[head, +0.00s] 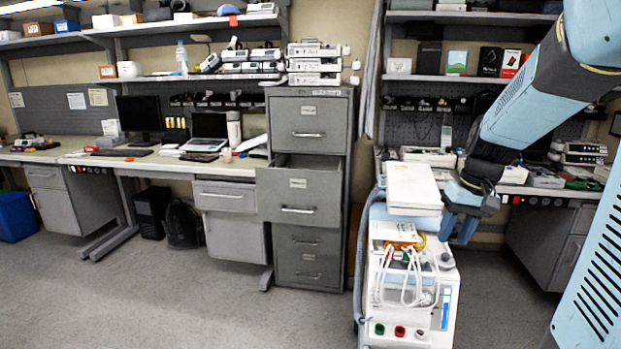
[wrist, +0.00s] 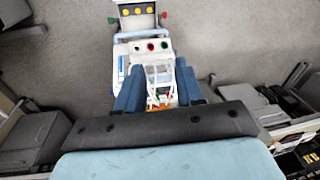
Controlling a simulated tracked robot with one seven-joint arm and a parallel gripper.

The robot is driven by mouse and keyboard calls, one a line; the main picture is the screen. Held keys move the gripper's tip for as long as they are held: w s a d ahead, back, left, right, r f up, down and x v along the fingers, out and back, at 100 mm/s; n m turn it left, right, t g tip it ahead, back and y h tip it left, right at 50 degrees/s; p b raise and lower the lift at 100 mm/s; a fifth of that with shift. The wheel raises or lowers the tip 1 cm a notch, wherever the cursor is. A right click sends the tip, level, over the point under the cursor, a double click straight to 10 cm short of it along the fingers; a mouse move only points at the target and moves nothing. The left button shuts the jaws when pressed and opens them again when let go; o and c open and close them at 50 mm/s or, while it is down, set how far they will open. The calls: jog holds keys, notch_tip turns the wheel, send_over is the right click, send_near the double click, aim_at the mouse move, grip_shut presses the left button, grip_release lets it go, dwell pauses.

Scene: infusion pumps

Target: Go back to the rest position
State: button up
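My gripper (head: 457,230) is at the lower end of my blue and black arm, on the right of the head view. It points down beside the top of a white medical cart (head: 410,308). In the wrist view my gripper (wrist: 160,88) has its two blue fingers spread apart, with nothing seen clamped between them. The cart (wrist: 150,46) shows beyond and between the fingers, with white cables (wrist: 160,74) on it. A white box-like unit (head: 413,186) is just left of my gripper in the head view; I cannot tell whether they touch.
A grey filing cabinet (head: 306,120) stands left of the cart with one drawer (head: 299,200) pulled out. Benches (head: 228,168) with shelves line the wall, and a right-hand bench (head: 548,190) is behind my arm. Grey floor (head: 200,300) is clear at the front left.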

jog(key=s+a+r+t+h, duration=0.1)
jog(key=s+a+r+t, duration=0.1)
jog(key=s, duration=0.5)
jog(key=s+a+r+t, duration=0.2)
jog(key=s+a+r, duration=0.3)
jog(key=s, duration=0.3)
jog(key=shift+s+a+r+t+h, duration=0.2)
jog(key=shift+a+r+t+h, duration=0.05)
jog(key=shift+r+t+h, duration=0.2)
